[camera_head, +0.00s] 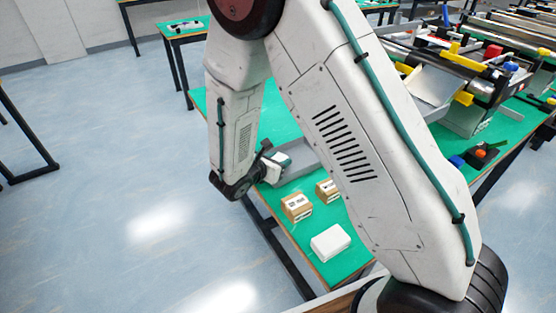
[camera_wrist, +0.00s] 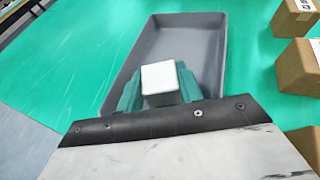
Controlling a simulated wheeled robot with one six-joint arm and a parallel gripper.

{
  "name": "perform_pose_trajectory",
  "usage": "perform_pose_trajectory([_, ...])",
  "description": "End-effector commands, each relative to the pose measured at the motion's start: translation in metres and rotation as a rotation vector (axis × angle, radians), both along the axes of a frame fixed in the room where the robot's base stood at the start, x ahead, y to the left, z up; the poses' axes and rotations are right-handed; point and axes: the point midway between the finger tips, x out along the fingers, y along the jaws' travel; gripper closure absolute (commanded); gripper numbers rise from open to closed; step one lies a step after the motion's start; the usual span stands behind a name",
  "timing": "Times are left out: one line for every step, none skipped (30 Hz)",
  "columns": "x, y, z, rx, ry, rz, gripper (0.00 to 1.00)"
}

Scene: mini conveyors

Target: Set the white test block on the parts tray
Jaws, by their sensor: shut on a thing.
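The white test block (camera_wrist: 160,78) is between the green fingers of my gripper (camera_wrist: 160,88) in the wrist view, and the gripper is shut on it. The grey parts tray (camera_wrist: 182,30) has raised walls and lies on the green table top. The block and fingers appear over the near part of the tray; whether the block touches the tray floor cannot be told. In the head view, my gripper (camera_head: 277,161) is beside the tray (camera_head: 305,155), which my arm partly hides.
Small brown cartons (camera_wrist: 298,67) stand right of the tray; two show in the head view, one here (camera_head: 297,207). A white box (camera_head: 330,242) lies near the table's front corner. Conveyors with yellow parts (camera_head: 470,70) stand at the back right. The tray looks empty apart from the held block.

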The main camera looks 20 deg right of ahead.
Motion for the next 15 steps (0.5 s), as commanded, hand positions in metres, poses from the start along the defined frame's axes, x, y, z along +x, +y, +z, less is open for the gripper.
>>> perform_pose_trajectory([-0.0001, 0.0002, 0.0, 0.0, 0.0, 0.0, 0.87])
perform_pose_trajectory([-0.0001, 0.0002, -0.0002, -0.001, 0.001, 0.0, 0.87])
perform_pose_trajectory([-0.0002, 0.0003, -0.0013, -0.001, 0.001, 0.0, 0.87])
perform_pose_trajectory([-0.0002, 0.0002, -0.0023, -0.001, 0.001, 0.0, 0.87])
perform_pose_trajectory([-0.0002, 0.0003, -0.0033, -0.001, 0.002, 0.001, 0.87])
perform_pose_trajectory([-0.0002, 0.0003, -0.0035, -0.001, 0.001, 0.0, 0.58])
perform_pose_trajectory([-0.0001, 0.0004, -0.0033, 0.0, 0.0, 0.001, 0.5])
perform_pose_trajectory([-0.0001, 0.0004, -0.0033, 0.0, 0.0, 0.001, 0.42])
perform_pose_trajectory([-0.0002, 0.0004, -0.0032, 0.0, 0.0, 0.001, 0.42])
perform_pose_trajectory([-0.0002, 0.0004, -0.0032, 0.0, 0.0, 0.001, 0.42])
perform_pose_trajectory([-0.0002, 0.0005, -0.0031, 0.0, 0.0, 0.001, 0.42])
perform_pose_trajectory([-0.0002, 0.0005, -0.0031, 0.0, 0.0, 0.001, 0.42])
perform_pose_trajectory([-0.0002, 0.0005, -0.0031, 0.0, 0.0, 0.001, 0.42])
perform_pose_trajectory([-0.0002, 0.0005, -0.0031, 0.0, 0.0, 0.001, 0.42])
perform_pose_trajectory([-0.0002, 0.0006, -0.003, 0.0, 0.0, 0.001, 0.42])
